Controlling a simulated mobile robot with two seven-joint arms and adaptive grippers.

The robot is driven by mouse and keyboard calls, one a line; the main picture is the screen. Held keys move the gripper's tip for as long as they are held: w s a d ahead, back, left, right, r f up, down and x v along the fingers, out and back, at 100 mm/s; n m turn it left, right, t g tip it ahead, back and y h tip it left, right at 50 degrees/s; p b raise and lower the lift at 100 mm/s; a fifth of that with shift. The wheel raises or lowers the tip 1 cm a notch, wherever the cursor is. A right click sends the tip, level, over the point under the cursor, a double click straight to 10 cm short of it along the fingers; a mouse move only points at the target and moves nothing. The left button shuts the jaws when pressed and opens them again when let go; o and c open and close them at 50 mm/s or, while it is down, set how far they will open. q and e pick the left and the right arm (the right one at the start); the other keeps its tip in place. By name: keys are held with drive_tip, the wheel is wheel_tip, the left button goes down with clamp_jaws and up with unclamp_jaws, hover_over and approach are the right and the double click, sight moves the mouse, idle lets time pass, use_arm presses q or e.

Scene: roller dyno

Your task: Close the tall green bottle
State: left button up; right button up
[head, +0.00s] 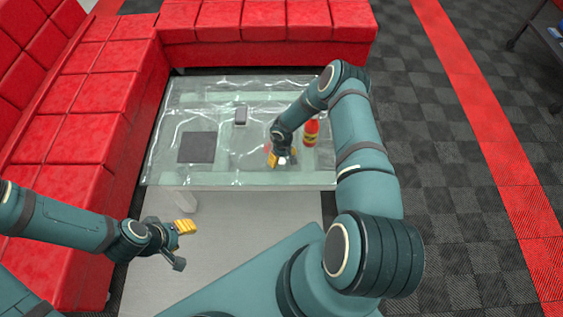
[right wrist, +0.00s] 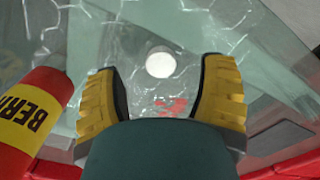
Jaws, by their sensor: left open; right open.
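No tall green bottle can be made out for certain. A red bottle with a yellow label (head: 311,133) stands on the glass table, just right of my right gripper (head: 280,160). The bottle also fills the left edge of the right wrist view (right wrist: 35,118). My right gripper is open above the glass, its yellow-padded fingers (right wrist: 162,95) apart with nothing gripped. A round white disc (right wrist: 160,63) shows beyond and between the fingertips; I cannot tell whether it is a cap. My left gripper (head: 183,240) is open and empty, in front of the table.
The glass table (head: 165,130) has a dark square mat (head: 197,147) at the left and a small grey object (head: 240,115) near the middle. A red sofa (head: 90,110) borders the table at left and back.

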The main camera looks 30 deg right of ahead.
sight(282, 162)
drive_tip(key=shift+f+b, duration=0.35)
drive_tip(key=shift+f, duration=1.25)
drive_tip(key=c, duration=0.8)
